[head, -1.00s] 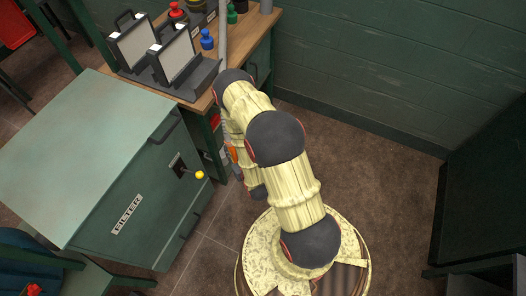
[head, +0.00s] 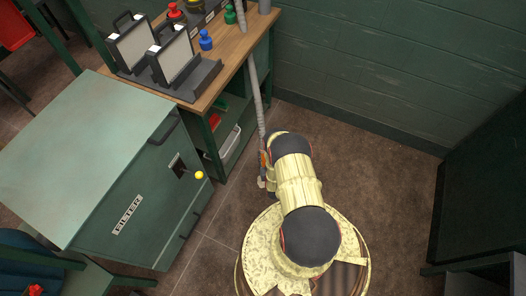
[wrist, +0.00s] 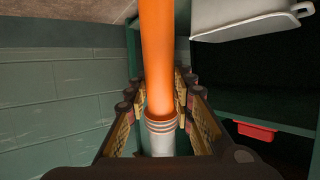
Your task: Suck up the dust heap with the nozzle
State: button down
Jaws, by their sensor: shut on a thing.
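The nozzle is an orange tube (wrist: 158,50) with a ribbed pale hose (wrist: 160,140) joined to its end. In the wrist view my gripper (wrist: 160,105) is shut on it, with a finger on each side near the collar. In the head view the grey hose (head: 256,90) runs from the bench top down beside the bench to my wrist. My arm hides most of the gripper and nozzle there. I see no dust heap in either view.
A wooden-topped bench (head: 232,62) holds two framed panels and coloured bottles. A green cabinet (head: 140,205) with a yellow-knobbed lever (head: 199,175) stands at left. A white bin (head: 230,145) sits on the bench's lower shelf. Brown floor (head: 370,170) is open to the right.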

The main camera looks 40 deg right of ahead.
notch_tip(320, 180, down, 12)
jog(key=w+d+b, duration=0.2)
jog(key=w+b, duration=0.1)
jog(key=b, duration=0.5)
jog(key=shift+r+b, duration=0.15)
jog(key=shift+b, duration=0.15)
dwell(0.4)
